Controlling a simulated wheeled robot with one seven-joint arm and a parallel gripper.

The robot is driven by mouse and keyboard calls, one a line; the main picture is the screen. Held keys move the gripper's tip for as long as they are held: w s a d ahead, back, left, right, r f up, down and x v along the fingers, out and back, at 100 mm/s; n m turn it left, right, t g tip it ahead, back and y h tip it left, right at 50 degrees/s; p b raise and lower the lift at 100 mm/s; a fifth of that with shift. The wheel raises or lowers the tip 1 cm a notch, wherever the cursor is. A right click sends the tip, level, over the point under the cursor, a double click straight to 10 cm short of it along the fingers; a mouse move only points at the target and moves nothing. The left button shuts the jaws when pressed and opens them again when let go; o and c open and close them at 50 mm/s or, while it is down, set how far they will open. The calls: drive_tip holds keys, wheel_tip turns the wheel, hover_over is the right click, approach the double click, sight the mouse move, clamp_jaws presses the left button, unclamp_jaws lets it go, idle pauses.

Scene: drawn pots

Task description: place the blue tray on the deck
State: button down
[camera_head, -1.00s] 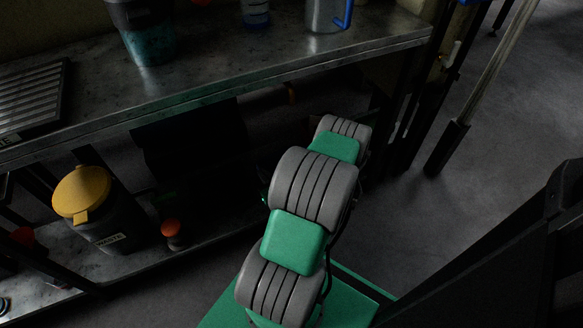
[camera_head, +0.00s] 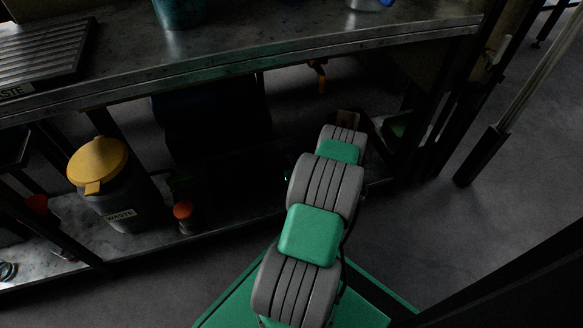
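I cannot make out a blue tray in this view. My arm (camera_head: 312,235), with grey ribbed links and green caps, reaches from the bottom up to the dark space under the metal bench. My gripper is not visible; it would lie beyond the last grey link, hidden by the arm or lost in shadow. A flat green surface (camera_head: 235,296) lies beneath my arm at the bottom; I cannot tell if it is the deck. A large dark, faintly bluish shape (camera_head: 208,125) stands under the bench, too dark to identify.
The metal bench (camera_head: 270,62) bears a ribbed dark tray (camera_head: 40,52) and a teal container (camera_head: 178,12). A dark post (camera_head: 483,155) stands right. Open floor (camera_head: 440,235) lies right.

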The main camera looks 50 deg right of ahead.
drive_tip(key=shift+f+b, duration=0.5)
drive_tip(key=shift+f, duration=1.05)
drive_tip(key=shift+f, duration=0.2)
drive_tip(key=c, duration=1.6)
unclamp_jaws()
drive_tip(key=shift+c, duration=0.2)
